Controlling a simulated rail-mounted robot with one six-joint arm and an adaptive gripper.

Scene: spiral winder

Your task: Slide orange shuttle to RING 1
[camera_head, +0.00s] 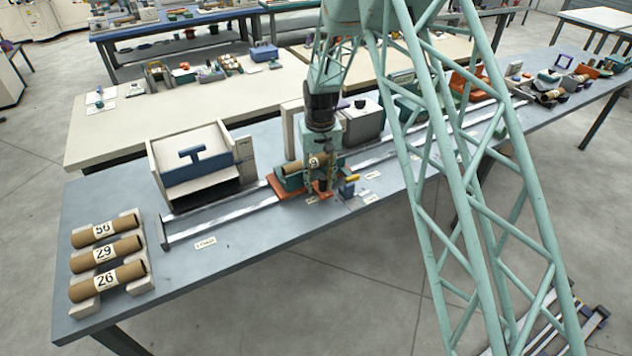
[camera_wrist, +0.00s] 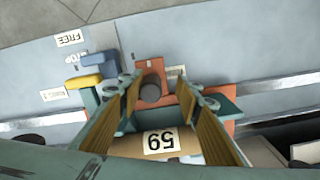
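The orange shuttle (camera_head: 285,190) sits on the double rails of the blue-grey bench and carries a cradle with a brown tube (camera_head: 297,168). In the wrist view the tube's label (camera_wrist: 160,141) reads 59. An orange upright part of the shuttle (camera_wrist: 149,69) has a dark round knob (camera_wrist: 150,92). My gripper (camera_wrist: 160,88) points down at the shuttle with its fingers apart, one on each side of the knob. Space shows between knob and right finger; contact on the left is unclear. A RING 1 label (camera_wrist: 54,94) lies beside a yellow-ended lever (camera_wrist: 84,81).
A blue block (camera_wrist: 98,64) stands by the STOP and FREE (camera_wrist: 69,38) labels. A white machine with a blue handle (camera_head: 198,165) stands behind the rails. Tubes 50 (camera_head: 104,229), 29 (camera_head: 105,253) and 26 (camera_head: 106,279) lie on a rack at left. The rail's left stretch (camera_head: 215,215) is clear.

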